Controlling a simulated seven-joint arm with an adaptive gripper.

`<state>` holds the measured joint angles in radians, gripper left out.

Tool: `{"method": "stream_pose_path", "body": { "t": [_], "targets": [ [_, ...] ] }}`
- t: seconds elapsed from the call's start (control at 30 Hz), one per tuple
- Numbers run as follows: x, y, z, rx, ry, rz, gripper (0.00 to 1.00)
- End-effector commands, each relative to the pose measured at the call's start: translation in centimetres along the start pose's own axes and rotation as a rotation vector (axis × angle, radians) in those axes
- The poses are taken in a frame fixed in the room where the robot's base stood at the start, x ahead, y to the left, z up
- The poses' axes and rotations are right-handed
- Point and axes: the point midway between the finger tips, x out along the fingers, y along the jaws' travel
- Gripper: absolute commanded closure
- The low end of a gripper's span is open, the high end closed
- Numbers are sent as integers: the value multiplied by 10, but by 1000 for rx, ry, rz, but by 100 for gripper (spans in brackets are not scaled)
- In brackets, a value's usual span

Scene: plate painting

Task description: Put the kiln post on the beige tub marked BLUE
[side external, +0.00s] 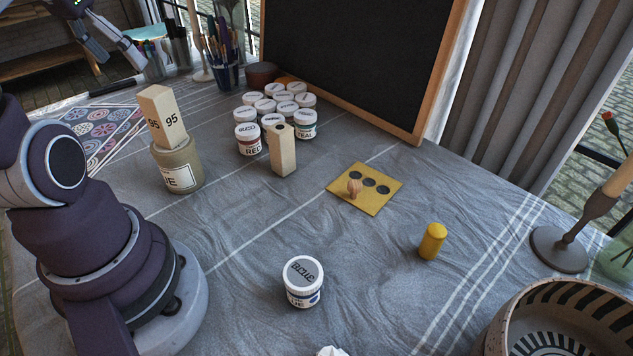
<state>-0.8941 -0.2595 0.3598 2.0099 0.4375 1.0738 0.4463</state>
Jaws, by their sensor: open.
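A beige square post (163,118) with "95" on two faces stands on the lid of the beige tub (179,168), whose partly visible label ends in "UE". It looks upright apart from the camera's slant. A second, plain beige post (283,150) with a dark hole in its top stands on the cloth beside the paint jars. My gripper (108,52) is at the upper left edge, above and apart from the marked post. Its fingers are spread with nothing visible between them. Part of it is cut off by the frame.
White paint jars (304,124) cluster behind the plain post. A white jar labelled blue (302,281) stands in front. A yellow plate with holes and a peg (373,200), a yellow cylinder (432,241), a candlestick (563,247) and a striped bowl (505,330) are to the right.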

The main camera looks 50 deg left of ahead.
Motion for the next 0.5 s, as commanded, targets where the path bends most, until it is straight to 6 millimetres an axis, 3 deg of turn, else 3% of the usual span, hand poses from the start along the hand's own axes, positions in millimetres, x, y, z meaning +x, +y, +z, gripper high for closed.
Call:
{"method": "stream_pose_path", "body": {
  "t": [0.07, 0.13, 0.23, 0.3, 0.4, 0.5],
  "targets": [
    [-3, 7, -2, 12, 4, 8, 25],
    [-1, 31, -8, 53, 15, 38, 25],
    [6, 88, -11, 147, 36, 99, 25],
    [9, 125, -2, 213, 48, 132, 25],
    [11, 162, 18, 296, 67, 159, 25],
    [13, 178, 32, 342, 90, 168, 25]
  ]
}}
